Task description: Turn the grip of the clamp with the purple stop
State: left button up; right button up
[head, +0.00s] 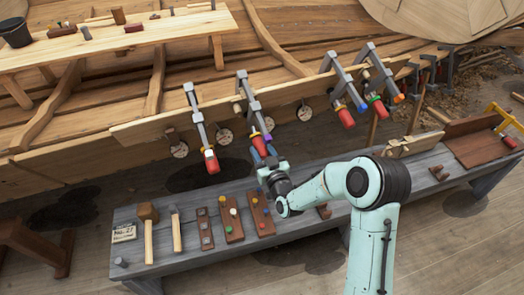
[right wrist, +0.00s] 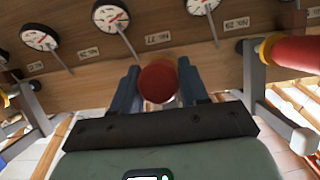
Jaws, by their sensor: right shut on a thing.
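The clamp with the purple stop (head: 267,138) hangs on the plank, second from the left in the head view. Its red grip (head: 259,146) is mostly hidden behind my right gripper (head: 265,157). In the right wrist view the red grip (right wrist: 157,81) shows end-on between the two blue fingers of my right gripper (right wrist: 158,88), which is shut on it. The purple stop is not visible in the right wrist view. My left gripper is in neither view.
Round dials (right wrist: 110,16) line the plank. Below, a bench (head: 185,244) holds mallets and peg blocks.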

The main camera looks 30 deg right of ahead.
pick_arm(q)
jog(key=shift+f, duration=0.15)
pick_arm(e)
jog(key=shift+c, duration=0.3)
jog(key=shift+f+m+y+b, duration=0.15)
jog(key=shift+m+y+b, duration=0.25)
jog(key=shift+b, duration=0.7)
jog(key=shift+d+m+y+b, duration=0.1)
jog(key=shift+m+y+b, duration=0.25)
jog(key=shift+b, duration=0.4)
jog(key=shift+m+t+y+b, duration=0.3)
jog(key=shift+m+y+b, duration=0.2)
jog(key=shift+b, duration=0.35)
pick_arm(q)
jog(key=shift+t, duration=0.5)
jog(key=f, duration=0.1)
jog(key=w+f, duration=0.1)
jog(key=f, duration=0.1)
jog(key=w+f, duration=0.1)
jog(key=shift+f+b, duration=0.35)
pick_arm(e)
jog(key=shift+m+y, duration=0.35)
jog(key=shift+y, duration=0.2)
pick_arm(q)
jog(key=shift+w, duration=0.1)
pick_arm(e)
jog(key=o, duration=1)
jog(key=shift+w, duration=0.1)
